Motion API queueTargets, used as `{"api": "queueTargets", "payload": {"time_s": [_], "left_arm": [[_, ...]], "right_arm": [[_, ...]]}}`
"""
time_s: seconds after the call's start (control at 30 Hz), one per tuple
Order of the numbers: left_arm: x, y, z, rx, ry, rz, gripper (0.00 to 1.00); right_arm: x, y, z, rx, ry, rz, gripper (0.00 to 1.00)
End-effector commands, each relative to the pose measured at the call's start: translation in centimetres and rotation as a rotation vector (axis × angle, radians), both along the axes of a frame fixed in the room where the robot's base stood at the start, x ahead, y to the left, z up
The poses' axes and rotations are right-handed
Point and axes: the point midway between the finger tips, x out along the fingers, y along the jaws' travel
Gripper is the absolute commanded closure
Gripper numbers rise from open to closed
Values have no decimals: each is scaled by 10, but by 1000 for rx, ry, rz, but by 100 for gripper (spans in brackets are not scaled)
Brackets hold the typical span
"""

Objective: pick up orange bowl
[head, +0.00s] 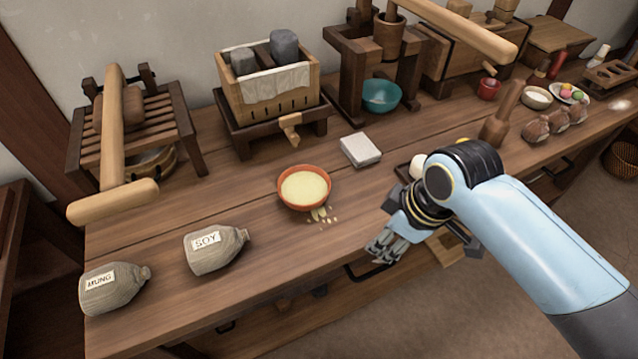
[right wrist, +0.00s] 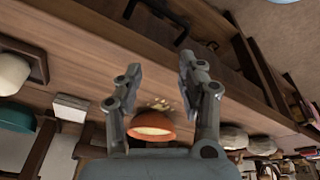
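The orange bowl (head: 304,188) stands upright on the wooden bench, filled with a pale yellow content, with a few crumbs spilled at its front edge. It also shows in the right wrist view (right wrist: 152,128), low between the fingers. My right gripper (head: 385,248) is to the right of the bowl and nearer the bench's front edge, apart from it. In the right wrist view its two fingers (right wrist: 160,78) stand apart with nothing between their tips. My left gripper does not show.
A white block (head: 361,150) lies behind the bowl to the right. Sacks marked SOY (head: 215,250) and MUNG (head: 113,289) lie at front left. A wooden box press (head: 268,88) and a teal bowl (head: 381,96) stand behind.

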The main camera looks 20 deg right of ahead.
Motion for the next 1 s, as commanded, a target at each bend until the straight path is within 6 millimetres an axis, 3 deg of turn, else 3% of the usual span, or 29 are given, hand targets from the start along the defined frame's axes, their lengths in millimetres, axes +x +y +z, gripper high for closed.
{"api": "queueTargets", "payload": {"time_s": [0.3, 0.47, 1.0], "left_arm": [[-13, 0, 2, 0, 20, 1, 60], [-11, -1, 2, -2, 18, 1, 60], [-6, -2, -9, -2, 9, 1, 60]], "right_arm": [[74, 42, 68, 22, -132, 546, 61], [93, 56, 90, 20, -192, 742, 61], [112, 81, 35, 21, -202, 777, 61]]}}
